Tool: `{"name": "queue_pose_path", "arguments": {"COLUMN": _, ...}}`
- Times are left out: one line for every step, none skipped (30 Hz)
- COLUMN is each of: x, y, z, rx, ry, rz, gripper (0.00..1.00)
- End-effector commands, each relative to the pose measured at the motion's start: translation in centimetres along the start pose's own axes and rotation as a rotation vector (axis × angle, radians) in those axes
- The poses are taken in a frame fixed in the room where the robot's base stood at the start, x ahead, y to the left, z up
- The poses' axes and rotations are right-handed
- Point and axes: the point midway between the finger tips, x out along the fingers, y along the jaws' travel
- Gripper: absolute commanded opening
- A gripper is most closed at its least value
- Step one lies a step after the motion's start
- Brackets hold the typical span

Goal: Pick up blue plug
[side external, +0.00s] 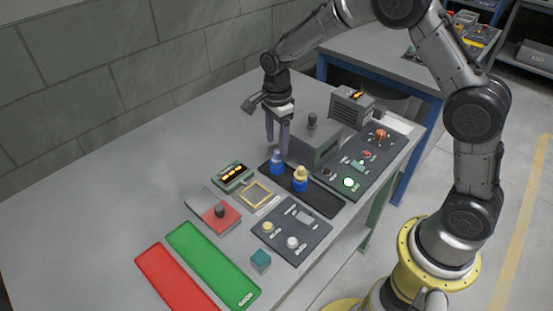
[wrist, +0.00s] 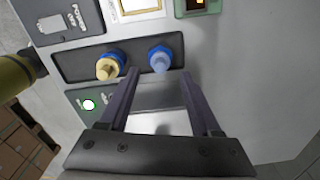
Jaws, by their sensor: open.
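The blue plug (side external: 277,161) stands upright on a dark strip (side external: 324,199) in the side view, beside a yellow plug (side external: 300,179). In the wrist view my gripper (wrist: 157,75) is open and holds nothing.
A grey box with a black knob (side external: 315,138) stands close behind the plugs. A panel with lit buttons (side external: 362,168) is to the right. A small green display (side external: 232,176), a red block (side external: 214,212) and green (side external: 212,266) and red (side external: 176,280) mats lie toward the front left. The table's left side is clear.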

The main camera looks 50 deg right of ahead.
Motion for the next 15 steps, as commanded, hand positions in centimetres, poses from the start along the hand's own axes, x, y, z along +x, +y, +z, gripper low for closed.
{"name": "queue_pose_path", "arguments": {"x": 0.5, "y": 0.1, "z": 0.0, "rx": 0.0, "ry": 0.001, "rz": 0.003, "gripper": 0.65}}
{"name": "queue_pose_path", "arguments": {"x": 0.9, "y": 0.1, "z": 0.0, "rx": 0.0, "ry": 0.001, "rz": 0.003, "gripper": 0.65}}
{"name": "queue_pose_path", "arguments": {"x": 1.4, "y": 0.1, "z": 0.0, "rx": 0.0, "ry": 0.001, "rz": 0.004, "gripper": 0.65}}
{"name": "queue_pose_path", "arguments": {"x": 1.9, "y": 0.1, "z": 0.0, "rx": 0.0, "ry": 0.001, "rz": 0.004, "gripper": 0.65}}
{"name": "queue_pose_path", "arguments": {"x": 2.4, "y": 0.1, "z": 0.0, "rx": 0.0, "ry": 0.001, "rz": 0.005, "gripper": 0.65}}
{"name": "queue_pose_path", "arguments": {"x": 3.0, "y": 0.0, "z": 0.1, "rx": 0.0, "ry": 0.001, "rz": 0.004, "gripper": 0.65}}
{"name": "queue_pose_path", "arguments": {"x": 3.4, "y": 0.0, "z": 0.1, "rx": 0.0, "ry": 0.001, "rz": 0.004, "gripper": 0.65}}
{"name": "queue_pose_path", "arguments": {"x": 3.8, "y": 0.0, "z": 0.0, "rx": 0.0, "ry": 0.001, "rz": 0.005, "gripper": 0.65}}
{"name": "queue_pose_path", "arguments": {"x": 4.2, "y": 0.0, "z": 0.1, "rx": 0.0, "ry": 0.001, "rz": 0.003, "gripper": 0.65}}
{"name": "queue_pose_path", "arguments": {"x": 4.5, "y": 0.0, "z": 0.1, "rx": 0.0, "ry": 0.001, "rz": 0.003, "gripper": 0.65}}
{"name": "queue_pose_path", "arguments": {"x": 4.7, "y": 0.0, "z": 0.1, "rx": 0.0, "ry": 0.001, "rz": 0.003, "gripper": 0.65}}
{"name": "queue_pose_path", "arguments": {"x": 4.9, "y": 0.0, "z": 0.1, "rx": 0.0, "ry": 0.001, "rz": 0.002, "gripper": 0.65}}
{"name": "queue_pose_path", "arguments": {"x": 5.0, "y": 0.0, "z": 0.1, "rx": 0.0, "ry": 0.0, "rz": 0.001, "gripper": 0.65}}
{"name": "queue_pose_path", "arguments": {"x": 5.0, "y": 0.0, "z": 0.1, "rx": 0.0, "ry": 0.0, "rz": 0.001, "gripper": 0.65}}
{"name": "queue_pose_path", "arguments": {"x": 5.0, "y": 0.0, "z": 0.1, "rx": 0.0, "ry": 0.0, "rz": 0.0, "gripper": 0.65}}
